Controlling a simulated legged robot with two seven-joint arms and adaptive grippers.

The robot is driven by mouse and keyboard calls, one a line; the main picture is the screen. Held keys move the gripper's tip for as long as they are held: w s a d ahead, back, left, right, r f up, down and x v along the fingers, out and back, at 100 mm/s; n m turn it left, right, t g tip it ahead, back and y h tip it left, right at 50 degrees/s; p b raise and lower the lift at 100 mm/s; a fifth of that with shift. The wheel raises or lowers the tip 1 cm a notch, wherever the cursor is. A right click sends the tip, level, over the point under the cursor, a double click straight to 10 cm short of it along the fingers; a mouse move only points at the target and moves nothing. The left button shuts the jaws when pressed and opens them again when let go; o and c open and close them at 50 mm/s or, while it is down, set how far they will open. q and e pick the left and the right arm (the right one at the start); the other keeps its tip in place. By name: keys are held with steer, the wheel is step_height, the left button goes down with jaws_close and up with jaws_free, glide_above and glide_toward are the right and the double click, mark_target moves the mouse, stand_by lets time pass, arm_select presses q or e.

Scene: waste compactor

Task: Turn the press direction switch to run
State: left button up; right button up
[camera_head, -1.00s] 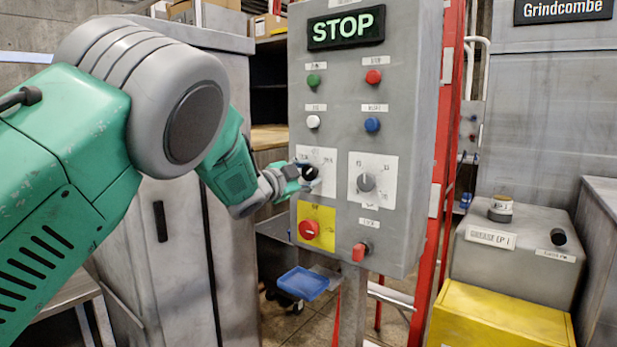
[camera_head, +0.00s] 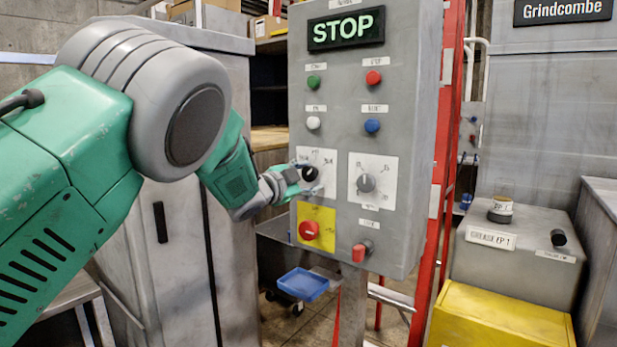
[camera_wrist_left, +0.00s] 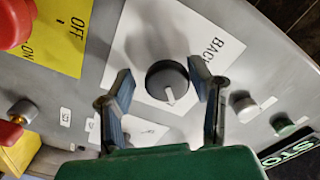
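The press direction switch is a round black knob (camera_head: 310,174) on a white plate at the left of the grey control panel (camera_head: 420,130). In the left wrist view the knob (camera_wrist_left: 167,80) has a white pointer line, and its plate reads "BACK" at one side; the other marking is hidden. My left gripper (camera_head: 300,180) is at the knob. In the left wrist view its two fingers (camera_wrist_left: 163,92) stand apart on either side of the knob, with a gap at the left finger; contact at the right finger is unclear. My right gripper is not in view.
A second rotary knob (camera_head: 366,183) sits just right of the switch. A red knob (camera_head: 309,230) on a yellow plate is just below, and a red switch (camera_head: 360,251) is lower right. Several push buttons are above, under a lit STOP sign (camera_head: 346,28). A red frame stands behind.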

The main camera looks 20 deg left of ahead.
arm_select(q)
steer(key=shift+r, duration=0.15)
steer(key=shift+s+a, duration=0.1)
steer(key=shift+s, duration=0.1)
steer(key=v, duration=1.1)
steer(key=shift+s, duration=0.2)
steer(key=shift+a, duration=0.15)
